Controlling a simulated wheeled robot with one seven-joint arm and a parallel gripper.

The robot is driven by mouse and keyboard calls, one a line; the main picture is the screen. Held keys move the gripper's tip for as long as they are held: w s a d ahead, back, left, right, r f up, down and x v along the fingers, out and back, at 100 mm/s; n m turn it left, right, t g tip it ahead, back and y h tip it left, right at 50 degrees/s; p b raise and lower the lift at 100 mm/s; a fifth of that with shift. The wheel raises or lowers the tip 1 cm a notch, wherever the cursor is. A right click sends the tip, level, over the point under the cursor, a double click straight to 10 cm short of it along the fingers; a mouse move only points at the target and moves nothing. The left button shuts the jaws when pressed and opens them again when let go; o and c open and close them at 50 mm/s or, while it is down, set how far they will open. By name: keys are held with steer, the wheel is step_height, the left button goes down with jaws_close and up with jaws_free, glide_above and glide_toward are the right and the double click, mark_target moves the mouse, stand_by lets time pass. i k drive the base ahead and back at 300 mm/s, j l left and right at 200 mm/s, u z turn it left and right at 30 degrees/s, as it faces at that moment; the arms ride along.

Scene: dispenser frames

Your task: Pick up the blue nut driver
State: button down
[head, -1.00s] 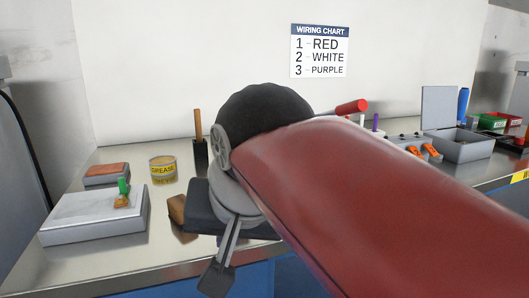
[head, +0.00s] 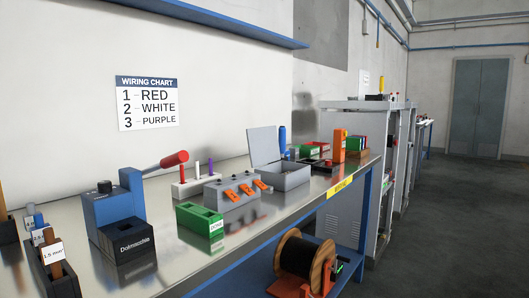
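A tall blue handle (head: 282,140), which looks like the blue nut driver, stands upright at the open grey box (head: 287,177) toward the far part of the bench. Its lower end is hidden, so I cannot tell whether it is inside the box or behind it. The box's lid (head: 263,146) is raised. My gripper is not in view.
On the steel bench (head: 180,262) stand a blue lever press (head: 113,213), a green bin (head: 200,219), a grey block with orange levers (head: 233,193) and an orange block (head: 339,145). A cable spool (head: 300,256) sits below. Open floor (head: 450,230) lies right.

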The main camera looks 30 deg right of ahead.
mark_target(282, 130)
steer(key=z, duration=0.8)
